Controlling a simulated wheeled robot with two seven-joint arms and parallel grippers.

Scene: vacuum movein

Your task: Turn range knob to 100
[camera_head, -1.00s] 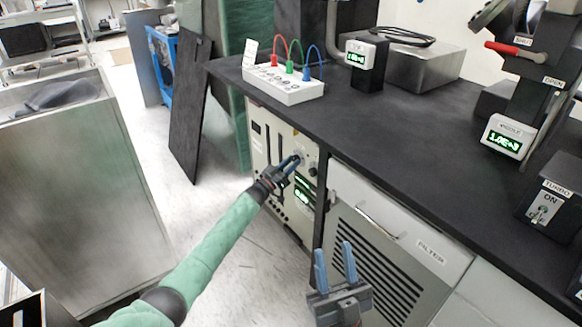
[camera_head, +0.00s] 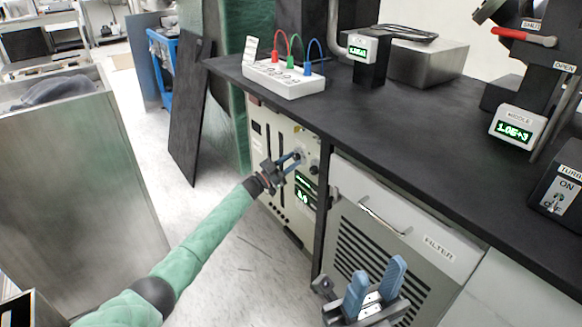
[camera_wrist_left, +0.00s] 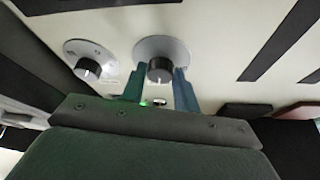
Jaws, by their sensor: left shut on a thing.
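My left gripper (camera_head: 295,160) is at the front panel (camera_head: 262,150) of the cream instrument under the bench. In the left wrist view, its two blue fingers (camera_wrist_left: 158,88) are closed on either side of a black knob (camera_wrist_left: 160,70) with a silver round base. A second knob (camera_wrist_left: 88,68) on a similar dial sits to its left, free; it also shows in the head view (camera_head: 314,170). I cannot read the dial markings or tell which knob is labelled range. My right gripper (camera_head: 375,285) is open and empty, in front of the filter cabinet.
Green displays (camera_head: 304,190) sit below the knobs. The black bench top (camera_head: 400,130) overhangs the instrument. The filter cabinet (camera_head: 385,235) with a handle stands to its right. A white box (camera_head: 284,82) with coloured cables is on the bench.

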